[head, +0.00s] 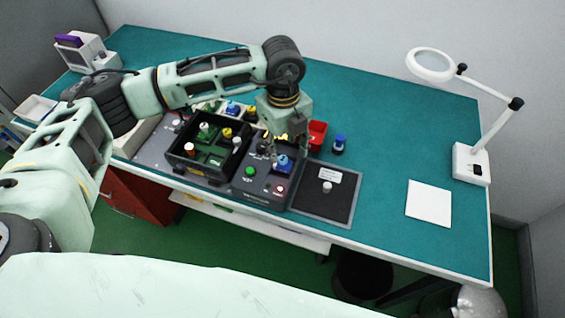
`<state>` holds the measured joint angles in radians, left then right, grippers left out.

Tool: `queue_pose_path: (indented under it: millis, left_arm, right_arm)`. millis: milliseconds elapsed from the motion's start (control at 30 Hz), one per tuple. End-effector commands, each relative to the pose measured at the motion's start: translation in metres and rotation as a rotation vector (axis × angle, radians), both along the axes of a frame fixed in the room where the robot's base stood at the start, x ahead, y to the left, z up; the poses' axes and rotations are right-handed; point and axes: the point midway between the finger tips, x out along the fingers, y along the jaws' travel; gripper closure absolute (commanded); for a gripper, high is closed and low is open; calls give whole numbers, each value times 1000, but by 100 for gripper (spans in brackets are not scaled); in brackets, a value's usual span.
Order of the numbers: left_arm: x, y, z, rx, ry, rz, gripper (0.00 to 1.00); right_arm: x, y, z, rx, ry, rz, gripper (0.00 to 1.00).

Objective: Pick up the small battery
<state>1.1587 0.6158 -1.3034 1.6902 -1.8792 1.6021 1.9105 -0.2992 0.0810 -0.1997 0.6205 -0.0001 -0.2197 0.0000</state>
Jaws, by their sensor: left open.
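Several small cylinders that look like batteries are in view, and I cannot tell which one is the small battery. A small pale cylinder (327,187) stands upright on the black mat (341,208). A blue-topped cylinder (283,161) sits on the dark tester box (242,187), which has green and red buttons. A dark blue cylinder (339,144) stands on the table behind the mat. My left gripper (289,150) points down above the tester, close to the blue-topped cylinder. It is open; whether it touches that cylinder is hidden. My right gripper is out of view.
A black tray (172,155) with several coloured cylinders stands left of the tester. A magnifier lamp (468,163) and white pad (429,203) are at the right. The green tabletop (400,130) between is clear.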

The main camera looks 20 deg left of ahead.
Motion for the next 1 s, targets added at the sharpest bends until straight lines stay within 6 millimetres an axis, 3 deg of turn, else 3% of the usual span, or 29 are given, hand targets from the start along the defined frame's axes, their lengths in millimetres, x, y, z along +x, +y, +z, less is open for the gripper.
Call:
queue_pose_path:
  millis: [100,533,700,933,1000]
  left_arm:
    - [3,11,-4,40,-2,23,57]
    - [7,13,-52,37,0,20,57]
    - [7,13,-73,35,-2,18,57]
    - [7,13,-77,34,-2,17,57]
    - [7,13,-77,34,-2,17,61]
  right_arm:
    - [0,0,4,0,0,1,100]
    - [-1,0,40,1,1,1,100]
    - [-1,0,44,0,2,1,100]
    - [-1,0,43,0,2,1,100]
    - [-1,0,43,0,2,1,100]
